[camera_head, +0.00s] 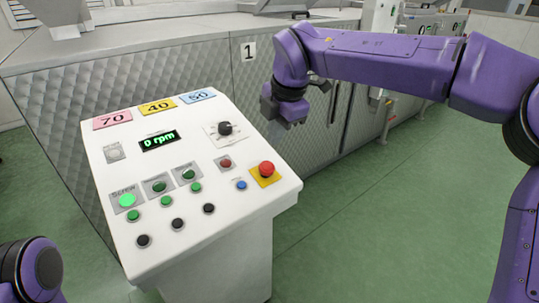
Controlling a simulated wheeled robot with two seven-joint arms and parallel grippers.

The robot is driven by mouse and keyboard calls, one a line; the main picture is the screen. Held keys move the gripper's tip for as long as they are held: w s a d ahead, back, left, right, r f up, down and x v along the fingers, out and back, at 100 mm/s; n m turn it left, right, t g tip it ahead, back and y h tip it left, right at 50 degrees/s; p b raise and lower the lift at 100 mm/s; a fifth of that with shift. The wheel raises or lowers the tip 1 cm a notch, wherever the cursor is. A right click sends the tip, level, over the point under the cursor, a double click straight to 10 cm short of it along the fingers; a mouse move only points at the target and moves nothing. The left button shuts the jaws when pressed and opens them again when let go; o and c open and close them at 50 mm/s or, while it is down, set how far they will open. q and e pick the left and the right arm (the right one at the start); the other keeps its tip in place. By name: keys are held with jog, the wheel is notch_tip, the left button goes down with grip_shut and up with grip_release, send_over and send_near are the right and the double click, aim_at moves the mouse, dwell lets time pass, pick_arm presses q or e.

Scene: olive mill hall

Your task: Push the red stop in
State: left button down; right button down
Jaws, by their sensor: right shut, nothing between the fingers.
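The red stop (266,168) is a mushroom-shaped button on a yellow square plate (258,181) near the right edge of the white control panel (190,241). My right gripper (284,119) is shut and empty. It hangs above and behind the panel's right side, apart from the red stop in the picture. Only part of my left arm shows at the bottom left corner, and its gripper is out of view.
The panel holds a black dial (225,128), a green "0 rpm" display (159,141), a small dark red button (226,163), a blue button (241,184) and several green and black buttons. A metal machine (150,65) stands behind. Green floor (400,210) lies open to the right.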

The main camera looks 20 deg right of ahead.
aim_at(267, 165)
jog(key=p+x, duration=0.2)
jog(key=x, duration=0.6)
jog(key=shift+w+a+f, duration=0.1)
jog(key=shift+w+f, duration=0.05)
jog(key=shift+f, duration=0.2)
